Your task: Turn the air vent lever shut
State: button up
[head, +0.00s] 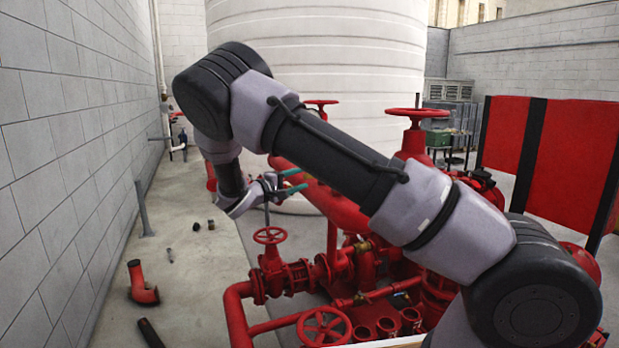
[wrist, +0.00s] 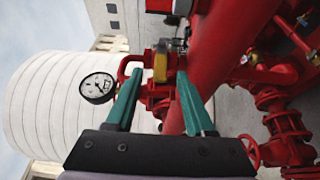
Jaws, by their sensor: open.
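A yellow piece, which looks like the air vent lever (wrist: 160,66), shows in the wrist view beside a small grey metal fitting (wrist: 173,45) on the red pipework. My gripper (wrist: 160,74) is open, with its two green fingers either side of the yellow piece in that view. I cannot tell whether the fingers reach it or touch it. In the head view my gripper (head: 298,181) is above the red pipes, its green fingers pointing right. I cannot make out the lever in the head view; my arm covers part of that area.
A round pressure gauge (wrist: 98,88) is left of the fingers in the wrist view. A thick red pipe (wrist: 228,45) runs close on the right. A red handwheel (head: 269,235) stands below my gripper. Loose pieces lie on the floor at left, near a block wall (head: 60,180).

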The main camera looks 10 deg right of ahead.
jog(key=v, duration=0.6)
jog(key=shift+s, duration=0.2)
jog(key=shift+a, duration=0.1)
jog(key=s+d+r+m+g+y, duration=0.3)
jog(key=s+d+g, duration=0.2)
jog(key=d, duration=0.4)
jog(key=s+d+r+m+g+y, duration=0.2)
jog(key=s+d+m+g+y, duration=0.25)
jog(key=d, duration=0.45)
jog(key=s+d+r+m+t+y, duration=0.1)
jog(key=s+r+m+t+y, duration=0.1)
jog(key=s+r+y, duration=0.2)
jog(key=s+d+r+m+t+y, duration=0.1)
jog(key=s+r+y, duration=0.4)
jog(key=s+r, duration=0.5)
jog(key=s+m+t, duration=0.1)
jog(key=s+t, duration=0.1)
jog(key=s, duration=0.6)
jog(key=shift+d+r+t, duration=0.25)
jog(key=shift+r+t, duration=0.1)
